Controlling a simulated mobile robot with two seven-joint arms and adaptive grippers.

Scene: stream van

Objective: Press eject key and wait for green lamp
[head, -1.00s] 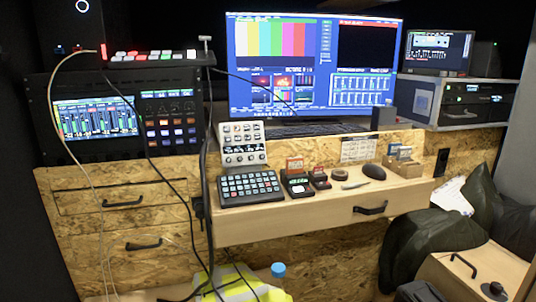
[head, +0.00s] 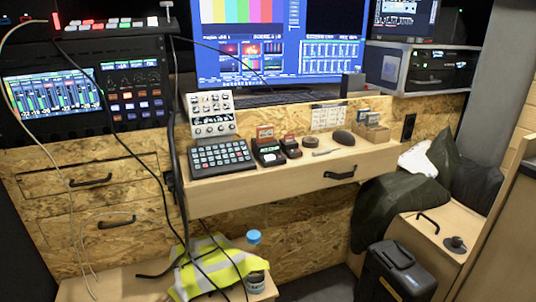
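No key marked eject can be read at this size. Two small dark devices with cards standing in them are on the wooden desk; the larger card device (head: 269,154) has a small lit greenish-white patch on its front, and the smaller card device (head: 290,147) is just right of it. I cannot tell whether that patch is a lamp or a display. A black keypad (head: 221,157) with rows of grey keys lies left of them. A white control panel with knobs (head: 211,115) leans behind the keypad. Neither of my grippers is in view.
The wooden desk (head: 330,176) also holds a dark mouse (head: 344,138) and a roll of tape (head: 310,141). A large monitor (head: 281,45) stands behind. Cables hang at the left. Below are a hi-vis vest (head: 215,268), a bottle (head: 254,262) and a black case (head: 394,272).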

